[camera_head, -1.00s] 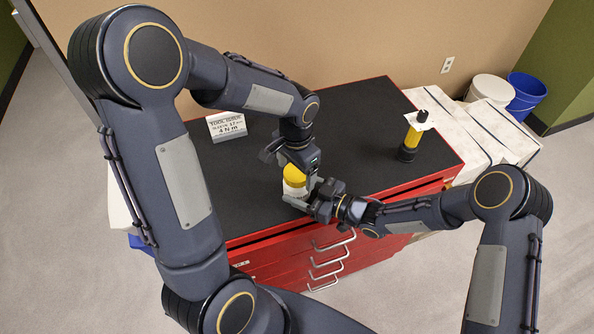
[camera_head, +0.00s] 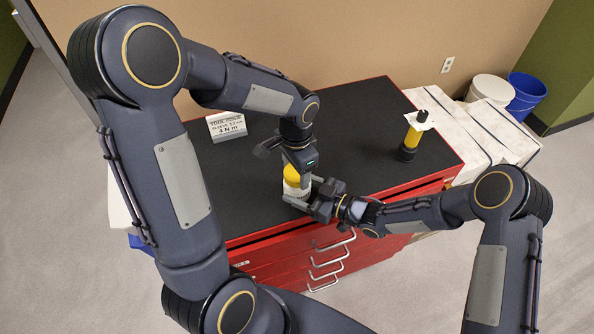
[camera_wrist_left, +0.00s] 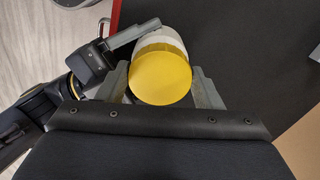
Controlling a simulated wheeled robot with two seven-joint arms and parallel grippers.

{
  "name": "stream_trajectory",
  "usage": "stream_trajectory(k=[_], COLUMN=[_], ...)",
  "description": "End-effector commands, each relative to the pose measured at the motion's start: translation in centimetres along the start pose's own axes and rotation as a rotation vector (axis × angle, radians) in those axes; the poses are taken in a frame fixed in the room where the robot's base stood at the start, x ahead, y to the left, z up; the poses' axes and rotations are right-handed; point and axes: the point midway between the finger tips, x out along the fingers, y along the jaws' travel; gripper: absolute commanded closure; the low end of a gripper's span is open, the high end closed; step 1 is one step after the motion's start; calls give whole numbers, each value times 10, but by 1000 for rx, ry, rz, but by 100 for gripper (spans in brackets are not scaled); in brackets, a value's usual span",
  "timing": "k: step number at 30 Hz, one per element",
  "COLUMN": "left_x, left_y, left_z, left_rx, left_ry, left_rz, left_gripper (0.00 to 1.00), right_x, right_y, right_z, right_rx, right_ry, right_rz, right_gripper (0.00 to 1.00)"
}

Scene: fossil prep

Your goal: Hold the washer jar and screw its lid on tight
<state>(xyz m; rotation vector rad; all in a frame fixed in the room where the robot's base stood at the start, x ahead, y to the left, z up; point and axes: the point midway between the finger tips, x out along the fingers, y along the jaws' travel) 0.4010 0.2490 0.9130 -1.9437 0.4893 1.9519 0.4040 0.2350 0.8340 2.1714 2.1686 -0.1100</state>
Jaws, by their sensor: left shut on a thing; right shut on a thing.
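The washer jar (camera_head: 290,188) is white and stands upright near the front edge of the black cabinet top. Its yellow lid (camera_head: 291,172) sits on its mouth; whether it is tight cannot be told. My left gripper (camera_head: 298,173) comes from above and is shut on the lid. In the left wrist view, the lid (camera_wrist_left: 161,77) lies between its two fingers, with the white jar body (camera_wrist_left: 160,35) beyond. My right gripper (camera_head: 303,192) is shut on the jar body from the right; one finger shows along the jar in the wrist view. The jar's far side is hidden.
A sign reading 4 N m (camera_head: 227,126) stands at the back left of the black top (camera_head: 350,120). A yellow and black tool (camera_head: 411,138) stands upright at the right. Red drawers (camera_head: 290,262) are below the front edge. The middle back of the top is clear.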

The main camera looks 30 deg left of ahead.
Motion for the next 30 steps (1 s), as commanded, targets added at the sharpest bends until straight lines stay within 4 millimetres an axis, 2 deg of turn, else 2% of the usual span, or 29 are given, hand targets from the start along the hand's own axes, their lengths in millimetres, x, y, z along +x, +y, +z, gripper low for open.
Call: stream_trajectory(k=[9, 10, 15, 23, 30], left_x=[1, 0, 0, 0, -30], left_y=[-5, -5, -4, -3, -4], left_z=[-1, -1, -1, -1, -1], left_rx=[861, 843, 836, 834, 833], left_ry=[0, 0, 0, 0, 2], left_rz=[-6, -6, -5, -4, -8], left_gripper=[100, 37, 15, 15, 15], right_x=[0, 0, 0, 0, 0], right_y=[-2, -2, -1, -1, 0], right_z=[-1, -1, -1, -1, -1], right_rx=[-2, -2, -2, -1, -1], right_ry=[3, 3, 3, 2, 2], right_rz=[-4, -4, -3, -2, -1], right_gripper=[86, 86, 86, 86, 86])
